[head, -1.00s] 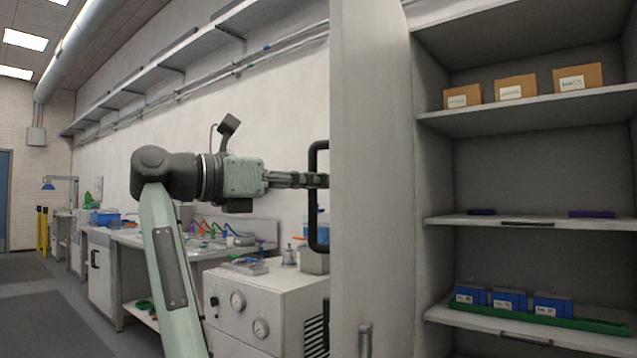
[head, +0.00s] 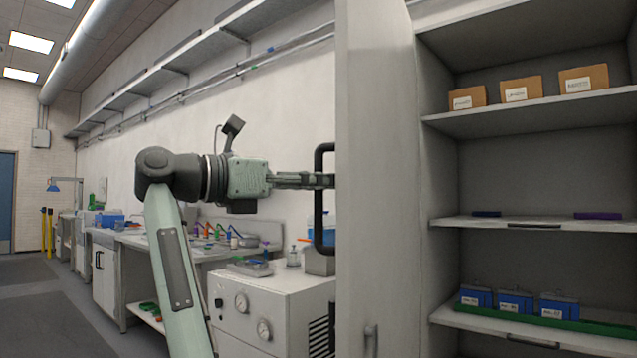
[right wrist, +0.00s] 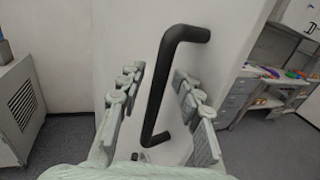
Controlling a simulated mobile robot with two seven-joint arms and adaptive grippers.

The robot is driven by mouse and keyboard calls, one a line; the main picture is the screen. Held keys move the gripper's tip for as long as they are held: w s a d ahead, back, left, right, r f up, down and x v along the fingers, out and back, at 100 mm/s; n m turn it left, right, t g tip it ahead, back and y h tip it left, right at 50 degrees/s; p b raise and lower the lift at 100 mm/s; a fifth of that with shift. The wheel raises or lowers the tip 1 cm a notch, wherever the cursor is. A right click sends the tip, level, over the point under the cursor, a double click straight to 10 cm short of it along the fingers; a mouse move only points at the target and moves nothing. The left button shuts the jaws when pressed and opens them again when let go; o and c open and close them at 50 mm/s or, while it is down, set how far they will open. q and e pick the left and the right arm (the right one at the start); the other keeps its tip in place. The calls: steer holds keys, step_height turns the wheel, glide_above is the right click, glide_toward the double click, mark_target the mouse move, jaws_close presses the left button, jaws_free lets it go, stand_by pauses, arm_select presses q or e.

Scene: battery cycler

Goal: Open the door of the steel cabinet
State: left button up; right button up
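The steel cabinet (head: 440,180) stands open at the right of the head view, with its shelves exposed. Its grey door (head: 375,170) is swung out and seen at a steep angle. A black bar handle (head: 319,232) is on the door's left-facing side. My right gripper (head: 318,181) is at this handle, its fingertips partly hidden by handle and door. In the right wrist view, the handle (right wrist: 160,110) runs between the two fingers of the gripper (right wrist: 158,85), which are spread with gaps beside the bar. My left gripper is not in view.
Shelves hold cardboard boxes (head: 521,89), blue labelled boxes (head: 515,303) on a green tray (head: 600,326), and flat dark items. A white gauge unit (head: 285,300) stands close below my arm. A workbench (head: 135,237) lines the wall; the floor at left is clear.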

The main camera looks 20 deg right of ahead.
steer(key=s+a, duration=0.1)
steer(key=a, duration=0.6)
steer(key=shift+a, duration=0.2)
